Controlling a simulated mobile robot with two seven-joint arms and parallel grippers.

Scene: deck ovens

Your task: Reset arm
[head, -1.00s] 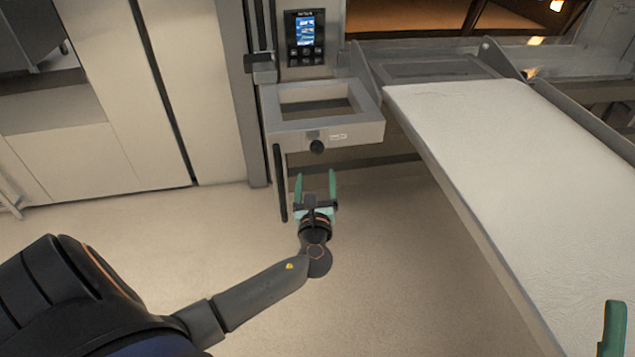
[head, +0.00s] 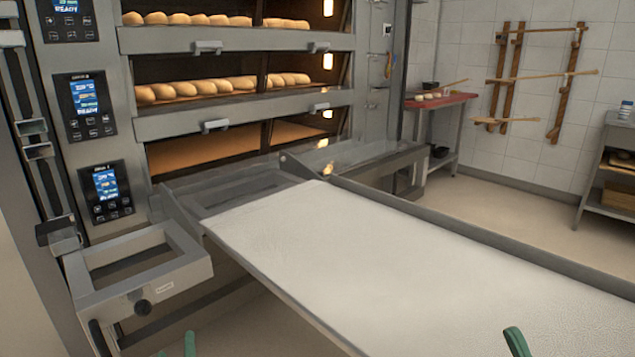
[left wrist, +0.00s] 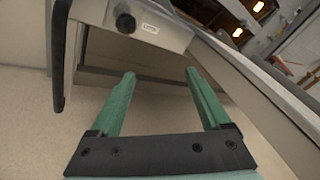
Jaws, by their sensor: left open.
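My left gripper (left wrist: 163,96) is open and empty in the left wrist view, its two green fingers apart below the grey frame of the oven loader. In the head view only its green fingertips (head: 176,349) show at the bottom edge. My right gripper shows as one green fingertip (head: 517,342) at the bottom of the head view, in front of the white loading belt; the rest of it is out of frame.
The white loading belt (head: 350,260) slopes from the deck oven toward the lower right. A grey square frame with a black knob (head: 142,306) juts out at its left. Bread loaves (head: 190,88) sit on the upper decks. Floor is open at right.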

